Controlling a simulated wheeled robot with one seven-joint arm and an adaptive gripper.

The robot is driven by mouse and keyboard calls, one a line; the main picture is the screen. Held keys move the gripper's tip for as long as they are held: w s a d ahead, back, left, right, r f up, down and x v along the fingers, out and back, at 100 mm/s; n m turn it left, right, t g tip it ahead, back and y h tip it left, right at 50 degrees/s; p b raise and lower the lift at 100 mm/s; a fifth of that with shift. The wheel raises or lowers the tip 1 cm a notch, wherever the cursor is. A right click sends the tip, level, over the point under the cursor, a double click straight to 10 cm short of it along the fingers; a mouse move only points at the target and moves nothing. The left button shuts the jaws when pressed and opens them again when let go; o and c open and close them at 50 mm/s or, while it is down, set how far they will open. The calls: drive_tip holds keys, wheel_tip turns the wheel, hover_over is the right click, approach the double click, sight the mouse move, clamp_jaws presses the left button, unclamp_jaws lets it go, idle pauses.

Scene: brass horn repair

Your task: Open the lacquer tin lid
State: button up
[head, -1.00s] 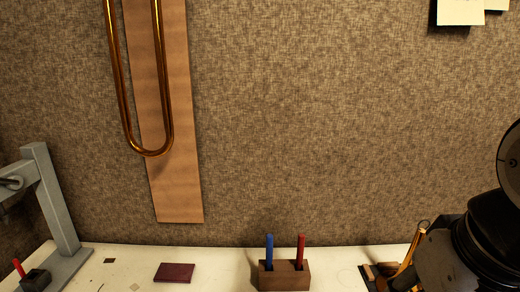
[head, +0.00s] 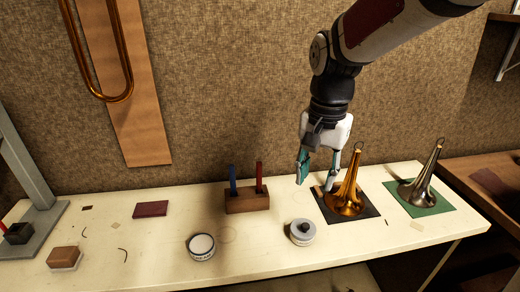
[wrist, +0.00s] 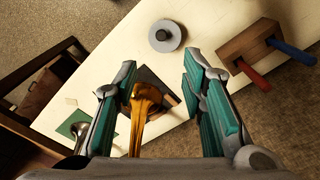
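A small round pale-grey tin with a dark knob on its lid (head: 302,237) stands on the white bench, left of the brass bell, its lid on. The knobbed tin also shows in the wrist view (wrist: 165,36), beyond my fingertips. My gripper (head: 316,185) is above the bench, beyond the tin and beside the brass bell. In the wrist view my gripper (wrist: 161,95) has its teal-padded fingers wide apart and holds nothing. A second small round tin (head: 201,249) with a white top and dark marks on its side stands further left.
A brass bell (head: 347,200) stands upright on a dark mat, close to my fingers. A silvery bell (head: 418,190) stands on a green mat (head: 425,209). A wooden block (head: 247,203) holds blue and red sticks. The bench between the two tins is clear.

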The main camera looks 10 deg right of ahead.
sight(306, 225)
drive_tip(key=shift+m, duration=0.4)
drive_tip(key=f, duration=1)
drive_tip(key=w+f, duration=0.1)
drive_tip(key=f, duration=0.4)
drive_tip(key=shift+f, duration=0.15)
drive_tip(key=shift+c, duration=0.2)
clamp_jaws()
